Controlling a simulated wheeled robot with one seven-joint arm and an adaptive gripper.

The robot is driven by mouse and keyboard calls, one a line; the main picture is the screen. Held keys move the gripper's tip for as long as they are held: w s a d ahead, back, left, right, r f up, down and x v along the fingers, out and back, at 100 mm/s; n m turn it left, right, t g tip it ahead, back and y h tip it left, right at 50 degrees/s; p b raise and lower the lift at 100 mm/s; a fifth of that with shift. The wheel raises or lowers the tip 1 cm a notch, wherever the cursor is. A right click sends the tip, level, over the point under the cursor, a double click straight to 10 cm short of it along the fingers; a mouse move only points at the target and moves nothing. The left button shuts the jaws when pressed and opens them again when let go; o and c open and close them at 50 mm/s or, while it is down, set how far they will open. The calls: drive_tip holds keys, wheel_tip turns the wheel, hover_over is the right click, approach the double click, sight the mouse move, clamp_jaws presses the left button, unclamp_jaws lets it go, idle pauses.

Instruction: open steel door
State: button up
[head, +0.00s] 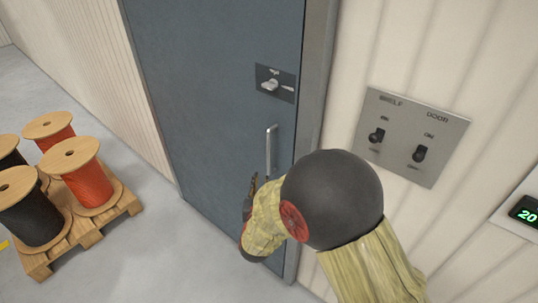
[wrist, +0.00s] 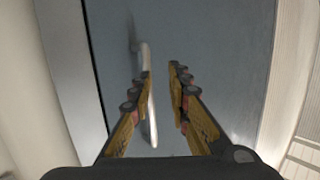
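The steel door (head: 205,75) is blue-grey and looks shut in its grey frame. Its upright bar handle (head: 270,148) is on the door's right side. A plate with a turn knob (head: 269,85) sits above the handle. My gripper (head: 251,186) is near the handle's lower end, partly hidden by my arm. In the wrist view my gripper (wrist: 160,70) is open. The handle (wrist: 152,110) shows between the fingers, close against the left one; I cannot tell whether they touch. The door (wrist: 225,70) fills the middle behind the fingers.
A wall panel (head: 414,136) marked SHELF and DOOR, with two black switches, is right of the door. A display (head: 525,213) reading 20 is at the right edge. Cable reels (head: 85,180) stand on a wooden pallet (head: 110,222) at left. Floor between pallet and door is clear.

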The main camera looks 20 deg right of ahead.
drive_tip(key=t+h, duration=0.2)
approach(268, 156)
drive_tip(key=x, duration=0.3)
drive_tip(key=b+x, duration=0.1)
drive_tip(key=x, duration=0.7)
drive_tip(key=shift+d+b, duration=0.1)
drive_tip(key=shift+b, duration=0.3)
drive_tip(key=c, duration=0.3)
clamp_jaws()
